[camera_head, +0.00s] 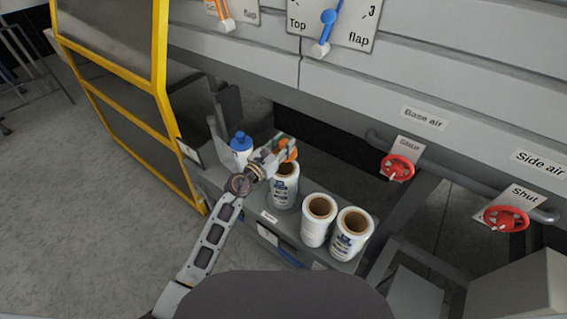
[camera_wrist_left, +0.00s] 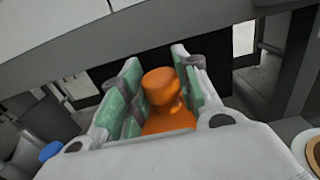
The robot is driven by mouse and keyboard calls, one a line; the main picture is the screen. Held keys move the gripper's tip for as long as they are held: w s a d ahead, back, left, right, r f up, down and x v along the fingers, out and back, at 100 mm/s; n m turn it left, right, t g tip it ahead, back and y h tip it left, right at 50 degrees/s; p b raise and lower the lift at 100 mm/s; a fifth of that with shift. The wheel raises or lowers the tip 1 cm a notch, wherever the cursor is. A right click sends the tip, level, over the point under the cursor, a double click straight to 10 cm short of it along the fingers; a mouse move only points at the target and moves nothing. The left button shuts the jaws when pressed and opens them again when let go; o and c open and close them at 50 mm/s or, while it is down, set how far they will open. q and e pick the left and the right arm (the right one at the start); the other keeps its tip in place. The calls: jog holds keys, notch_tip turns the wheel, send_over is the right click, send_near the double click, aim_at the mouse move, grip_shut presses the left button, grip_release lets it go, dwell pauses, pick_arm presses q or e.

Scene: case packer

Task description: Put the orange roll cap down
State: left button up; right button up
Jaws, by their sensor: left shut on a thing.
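The orange roll cap (camera_head: 287,150) is held in my left gripper (camera_head: 281,149), just above the leftmost white roll (camera_head: 284,190) on the shelf in the head view. In the left wrist view the cap (camera_wrist_left: 162,100) stands between the green-padded fingers of the gripper (camera_wrist_left: 157,95), its knob pointing up. The gripper partly covers the top of that roll, and I cannot tell whether the cap touches it. My right gripper does not show.
Two more white rolls with open brown cores, one in the middle (camera_head: 319,222) and one at the right (camera_head: 351,235), stand on the grey shelf (camera_head: 268,219). A blue-capped bottle (camera_head: 241,146) is close left of the gripper. Red valves (camera_head: 397,168) and a yellow-framed door (camera_head: 150,78) flank the space.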

pick_arm(q)
jog(key=shift+f+b, duration=0.95)
jog(key=shift+f, duration=1)
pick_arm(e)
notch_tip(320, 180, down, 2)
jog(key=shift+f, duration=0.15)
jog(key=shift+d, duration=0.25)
pick_arm(q)
jog(key=shift+f, duration=0.1)
jog(key=shift+f+b, duration=0.85)
jog(key=shift+f, duration=0.9)
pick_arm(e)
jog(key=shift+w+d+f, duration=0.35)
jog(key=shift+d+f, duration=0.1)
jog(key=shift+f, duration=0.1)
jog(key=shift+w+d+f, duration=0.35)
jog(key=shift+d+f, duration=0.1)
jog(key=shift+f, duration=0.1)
pick_arm(q)
jog(key=shift+f+b, duration=0.1)
jog(key=shift+b, duration=0.25)
